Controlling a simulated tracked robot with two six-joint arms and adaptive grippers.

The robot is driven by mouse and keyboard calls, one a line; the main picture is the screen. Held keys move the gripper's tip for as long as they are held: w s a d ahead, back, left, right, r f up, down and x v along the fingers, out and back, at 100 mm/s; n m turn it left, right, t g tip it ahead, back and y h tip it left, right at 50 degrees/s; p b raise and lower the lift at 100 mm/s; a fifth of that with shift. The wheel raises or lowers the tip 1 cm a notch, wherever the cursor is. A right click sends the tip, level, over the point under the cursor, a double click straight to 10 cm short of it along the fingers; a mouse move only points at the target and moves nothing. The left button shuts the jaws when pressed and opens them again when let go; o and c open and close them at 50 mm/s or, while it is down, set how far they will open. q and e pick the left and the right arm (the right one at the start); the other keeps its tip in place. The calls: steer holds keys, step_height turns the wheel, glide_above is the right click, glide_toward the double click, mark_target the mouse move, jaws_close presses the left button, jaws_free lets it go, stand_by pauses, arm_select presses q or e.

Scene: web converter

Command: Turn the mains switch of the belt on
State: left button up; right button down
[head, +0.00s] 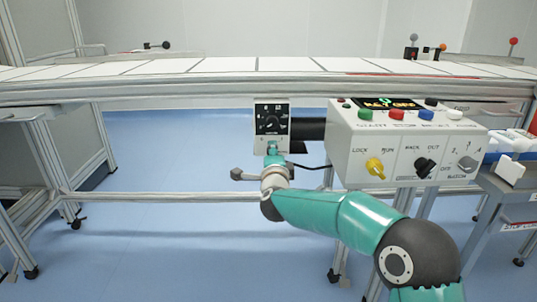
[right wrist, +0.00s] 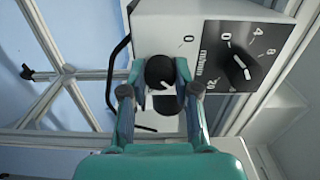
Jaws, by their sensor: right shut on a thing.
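The belt's small control box (head: 258,140) hangs under the conveyor frame, with a black speed dial (head: 270,121) on its face. In the right wrist view the box (right wrist: 215,12) shows the dial (right wrist: 238,62) with a white pointer and numbers around it. Beside the dial is a black rotary knob (right wrist: 160,70) with a white mark, and a "0" printed near it. My right gripper (right wrist: 161,78) is shut on this knob, one finger on each side. In the head view my right gripper (head: 273,156) reaches the box's lower part and hides the knob. My left gripper is not in view.
A larger control panel (head: 345,150) with coloured buttons, a yellow key switch (head: 375,167) and black selectors stands right of the box, close to my right arm. The white conveyor belt (head: 220,66) runs above. The blue floor below is mostly clear.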

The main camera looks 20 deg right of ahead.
steer(key=shift+m, duration=0.3)
steer(key=c, duration=0.9)
jaws_free()
steer(key=shift+f, duration=0.1)
steer(key=shift+o, duration=0.2)
steer(key=v, duration=1.2)
